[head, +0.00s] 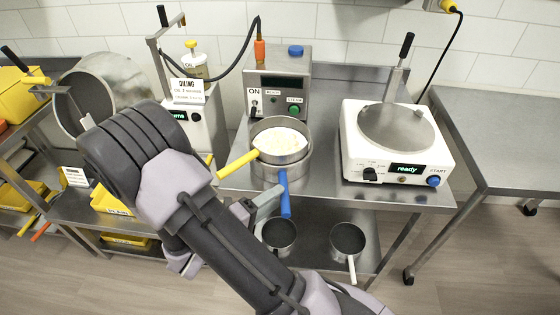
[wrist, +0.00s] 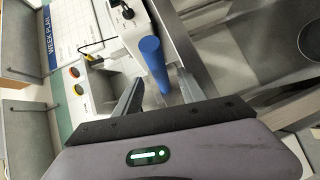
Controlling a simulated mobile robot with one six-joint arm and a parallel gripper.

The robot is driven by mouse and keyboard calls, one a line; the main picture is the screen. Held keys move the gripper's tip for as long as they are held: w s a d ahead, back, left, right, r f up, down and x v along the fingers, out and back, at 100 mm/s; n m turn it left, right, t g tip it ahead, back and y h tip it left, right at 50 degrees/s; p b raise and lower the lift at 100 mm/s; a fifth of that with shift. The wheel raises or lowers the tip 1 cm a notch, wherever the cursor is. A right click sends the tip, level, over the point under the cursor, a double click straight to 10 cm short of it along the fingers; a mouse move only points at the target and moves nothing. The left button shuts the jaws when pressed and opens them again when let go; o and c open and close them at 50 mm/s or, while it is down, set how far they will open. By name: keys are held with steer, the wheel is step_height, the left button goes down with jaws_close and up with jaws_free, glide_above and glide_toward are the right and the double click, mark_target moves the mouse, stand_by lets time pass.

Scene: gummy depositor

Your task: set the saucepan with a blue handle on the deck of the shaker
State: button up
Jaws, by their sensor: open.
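The saucepan with a blue handle (head: 285,192) stands on the steel table, its handle pointing to the front. A pan with a yellow handle (head: 238,163), holding pale contents, sits on top of or inside it; I cannot tell which. My gripper (head: 266,204) is open beside the blue handle in the head view. In the wrist view the blue handle (wrist: 153,62) lies between the open fingers (wrist: 158,80), with no clear contact. A white machine (head: 398,150) with a round metal bowl and a "ready" display stands to the right; I cannot tell whether it is the shaker.
A steel box (head: 278,85) with a green button stands behind the pans. Two more pans (head: 279,234) (head: 348,240) sit on the lower shelf. A white OILING machine (head: 207,125) stands at the left. Bare table lies between the pans and the bowl machine.

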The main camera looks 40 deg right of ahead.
steer(key=shift+w+d+f, duration=0.1)
steer(key=shift+d+f, duration=0.05)
steer(key=shift+d, duration=0.8)
jaws_close()
stand_by(0.6)
